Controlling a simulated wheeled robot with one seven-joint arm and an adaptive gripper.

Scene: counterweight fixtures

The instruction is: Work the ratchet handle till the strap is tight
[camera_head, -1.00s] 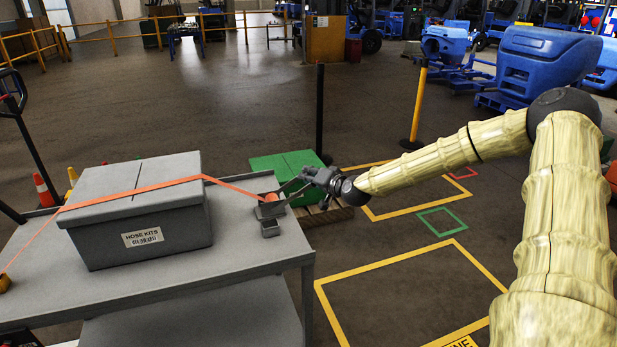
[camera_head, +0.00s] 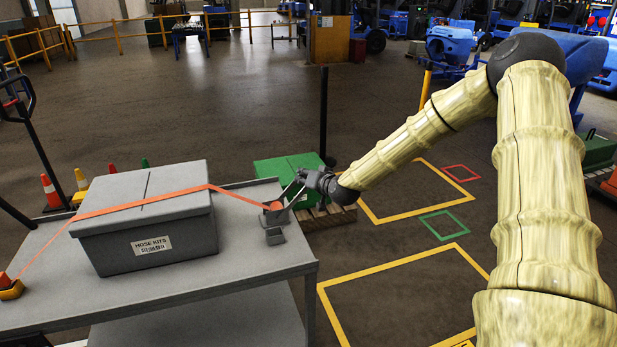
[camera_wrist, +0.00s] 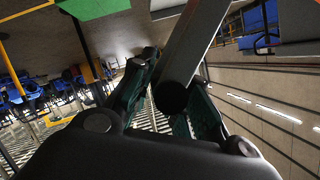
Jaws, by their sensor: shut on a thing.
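An orange strap (camera_head: 150,201) runs over a grey lidded box (camera_head: 160,245) labelled "HOSE KITS" on a grey cart top (camera_head: 230,262). Its left end goes down to a small yellow and orange anchor (camera_head: 11,288) at the cart's left edge. Its right end goes to the ratchet (camera_head: 273,214) at the cart's right edge, where orange strap shows wound. My gripper (camera_head: 308,181) is shut on the ratchet handle (camera_head: 292,192), which points up and to the right. In the wrist view the grey handle (camera_wrist: 193,50) lies between the dark fingers. The strap looks straight on both sides of the box.
A green crate (camera_head: 285,172) stands on a pallet on the floor behind the cart, near my gripper. A dark post (camera_head: 323,115) rises beside it. Cones (camera_head: 50,190) stand behind the cart's left side. Yellow-marked floor (camera_head: 400,290) right of the cart is clear.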

